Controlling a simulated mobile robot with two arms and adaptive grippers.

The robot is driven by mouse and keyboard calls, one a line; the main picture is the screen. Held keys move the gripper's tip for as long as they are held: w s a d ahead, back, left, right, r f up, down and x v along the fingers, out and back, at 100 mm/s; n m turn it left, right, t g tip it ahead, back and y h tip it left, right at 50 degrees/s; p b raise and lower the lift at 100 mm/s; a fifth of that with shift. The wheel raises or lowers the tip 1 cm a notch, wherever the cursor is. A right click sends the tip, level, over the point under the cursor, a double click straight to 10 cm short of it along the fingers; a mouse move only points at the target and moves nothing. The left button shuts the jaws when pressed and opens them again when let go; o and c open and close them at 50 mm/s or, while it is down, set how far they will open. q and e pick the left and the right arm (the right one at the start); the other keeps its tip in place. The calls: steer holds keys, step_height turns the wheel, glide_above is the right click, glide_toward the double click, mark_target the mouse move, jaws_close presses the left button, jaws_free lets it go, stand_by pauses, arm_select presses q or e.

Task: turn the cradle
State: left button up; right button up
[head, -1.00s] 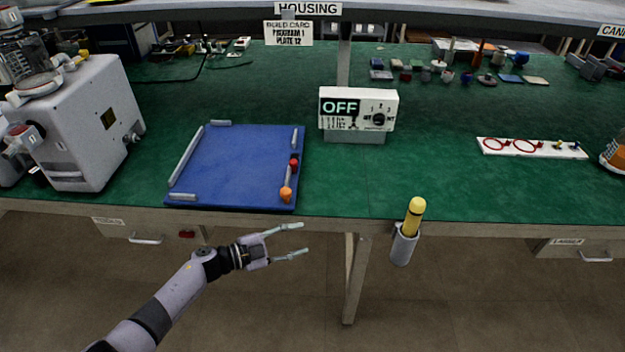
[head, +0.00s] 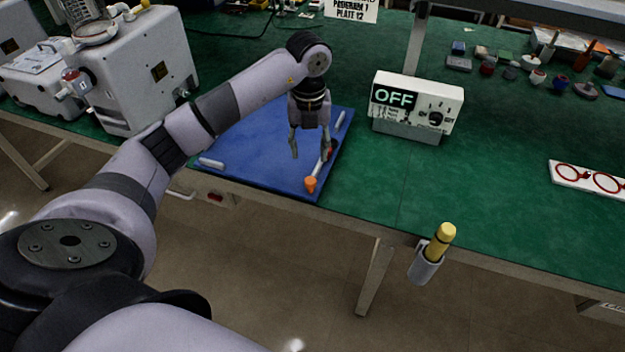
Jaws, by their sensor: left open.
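A flat blue board (head: 245,160) with short grey rails along its edges lies at the front of the green bench; it appears to be the cradle. On its right side are an orange knob (head: 311,184) and a red knob (head: 330,150) by a grey bar. My left gripper (head: 309,157) points down over the right part of the board, its fingers apart. The right finger shows close to the red knob and bar; I cannot tell whether it touches. My left arm hides the back left of the board. My right gripper is not in view.
A white box reading OFF (head: 416,104) stands right of the board. White machines (head: 140,80) stand at the left. A yellow-topped tool (head: 441,240) sits in a holder on the bench's front edge. Small parts lie at the back right.

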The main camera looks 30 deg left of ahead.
mark_target(310, 180)
arm_select(q)
step_height(310, 180, down, 13)
steer(key=shift+w+d+r+p, duration=0.1)
steer(key=shift+r+p, duration=0.05)
steer(key=shift+p, duration=0.65)
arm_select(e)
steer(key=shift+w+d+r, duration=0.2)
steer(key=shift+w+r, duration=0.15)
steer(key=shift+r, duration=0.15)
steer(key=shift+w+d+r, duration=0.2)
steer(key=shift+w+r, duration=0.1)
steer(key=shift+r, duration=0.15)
arm_select(q)
steer(key=shift+c, duration=0.5)
jaws_close()
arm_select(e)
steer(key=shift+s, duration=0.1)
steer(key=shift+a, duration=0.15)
